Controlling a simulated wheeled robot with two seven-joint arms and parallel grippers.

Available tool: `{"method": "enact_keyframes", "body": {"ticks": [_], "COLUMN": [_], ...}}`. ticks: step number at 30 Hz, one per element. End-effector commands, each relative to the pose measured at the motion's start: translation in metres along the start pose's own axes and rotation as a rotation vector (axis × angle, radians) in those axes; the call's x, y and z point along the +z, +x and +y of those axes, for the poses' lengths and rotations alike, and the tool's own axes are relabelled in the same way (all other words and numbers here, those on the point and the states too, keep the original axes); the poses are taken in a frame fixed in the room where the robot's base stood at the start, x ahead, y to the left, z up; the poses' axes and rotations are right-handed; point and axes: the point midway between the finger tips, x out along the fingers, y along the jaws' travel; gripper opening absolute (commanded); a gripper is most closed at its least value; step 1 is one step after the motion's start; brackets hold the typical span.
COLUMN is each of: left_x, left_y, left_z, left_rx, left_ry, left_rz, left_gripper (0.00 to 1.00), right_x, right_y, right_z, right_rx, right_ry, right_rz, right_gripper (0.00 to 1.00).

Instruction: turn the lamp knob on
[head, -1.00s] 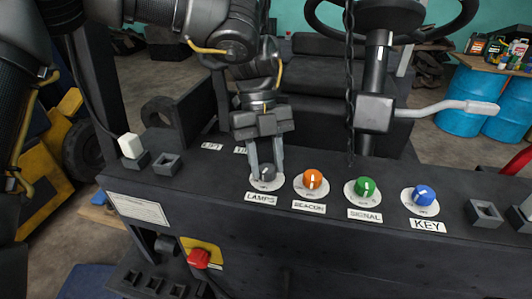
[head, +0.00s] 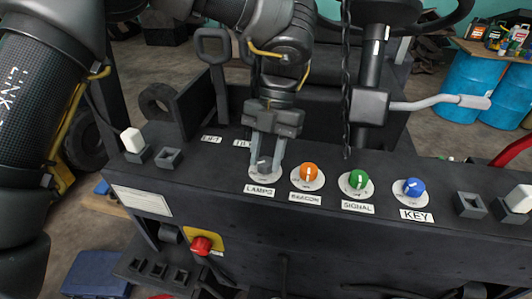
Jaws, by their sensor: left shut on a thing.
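The lamp knob (head: 263,167) is a small dark grey knob on a round white dial plate, above the label LAMPS (head: 260,190) on the dark dashboard. My left gripper (head: 266,167) comes down from above, with one finger on each side of the knob, and is shut on it. The fingers partly hide the knob, so its pointer is hard to read. My right gripper is not in view.
An orange beacon knob (head: 309,173), a green signal knob (head: 358,179) and a blue key knob (head: 413,187) stand in a row to the right. A red button (head: 201,245) is on the front below.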

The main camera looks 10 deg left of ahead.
Motion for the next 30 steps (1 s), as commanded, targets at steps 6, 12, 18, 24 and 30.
{"method": "enact_keyframes", "body": {"ticks": [6,12,18,24,30], "left_x": [0.0004,0.0004,0.0004,0.0003,0.0002], "left_y": [-0.0002,-0.0003,-0.0003,-0.0003,-0.0002], "left_z": [-0.0003,-0.0003,-0.0004,-0.0004,-0.0003], "left_rx": [0.019,0.022,0.022,0.021,0.021], "left_ry": [0.043,0.053,0.053,0.052,0.052], "left_rz": [-0.002,-0.002,-0.002,-0.002,-0.001], "left_gripper": [0.11,0.11,0.11,0.52,0.56], "right_x": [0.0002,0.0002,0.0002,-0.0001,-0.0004], "right_y": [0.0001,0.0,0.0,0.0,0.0], "right_z": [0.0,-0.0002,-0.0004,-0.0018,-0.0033], "right_rx": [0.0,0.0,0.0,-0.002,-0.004], "right_ry": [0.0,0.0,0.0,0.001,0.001], "right_rz": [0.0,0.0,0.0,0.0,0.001], "right_gripper": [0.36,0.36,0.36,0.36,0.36]}}
